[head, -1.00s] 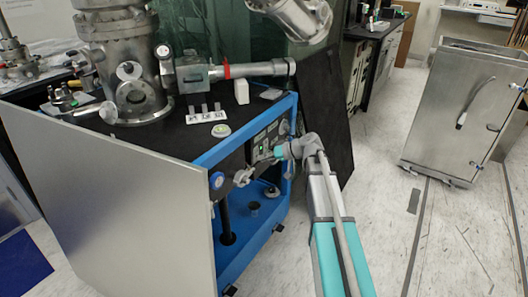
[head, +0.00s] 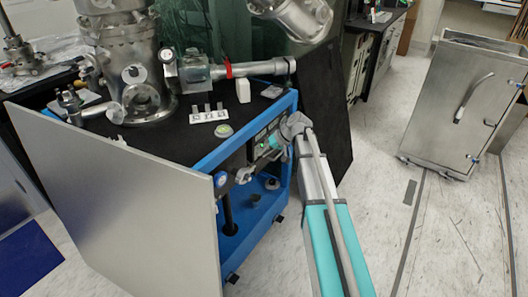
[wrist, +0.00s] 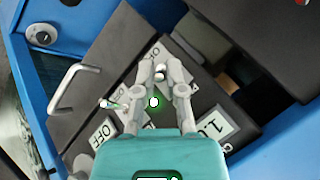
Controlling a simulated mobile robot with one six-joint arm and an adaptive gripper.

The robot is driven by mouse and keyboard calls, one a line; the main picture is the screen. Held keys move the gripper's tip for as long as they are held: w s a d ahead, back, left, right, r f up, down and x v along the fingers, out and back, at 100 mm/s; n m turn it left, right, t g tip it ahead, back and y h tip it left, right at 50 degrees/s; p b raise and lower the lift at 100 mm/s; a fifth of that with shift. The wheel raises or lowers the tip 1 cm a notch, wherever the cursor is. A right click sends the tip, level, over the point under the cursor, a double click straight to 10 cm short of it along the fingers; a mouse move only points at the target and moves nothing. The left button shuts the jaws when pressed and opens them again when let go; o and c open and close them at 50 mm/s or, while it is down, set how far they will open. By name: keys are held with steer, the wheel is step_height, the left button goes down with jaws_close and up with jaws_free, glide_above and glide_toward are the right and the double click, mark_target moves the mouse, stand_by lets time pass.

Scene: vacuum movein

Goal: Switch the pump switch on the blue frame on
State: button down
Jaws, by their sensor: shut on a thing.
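The blue frame (head: 232,258) is a cart with a dark control panel (wrist: 92,72) on its open side. In the wrist view my gripper (wrist: 160,74) is at the panel, its two grey fingers closed around a small silver toggle, apparently the pump switch (wrist: 160,70). The fingers hide much of it, and I cannot tell which way it is tipped. A green light (wrist: 153,102) glows between the fingers. In the head view my gripper (head: 260,153) reaches the panel from the right.
Another small toggle (wrist: 106,104) sits left of my gripper, near white OFF labels (wrist: 103,136). A metal handle (wrist: 72,88) sticks out further left.

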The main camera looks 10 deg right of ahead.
steer(key=c, duration=0.7)
jaws_free()
steer(key=shift+f+b, duration=0.25)
steer(key=shift+b, duration=0.25)
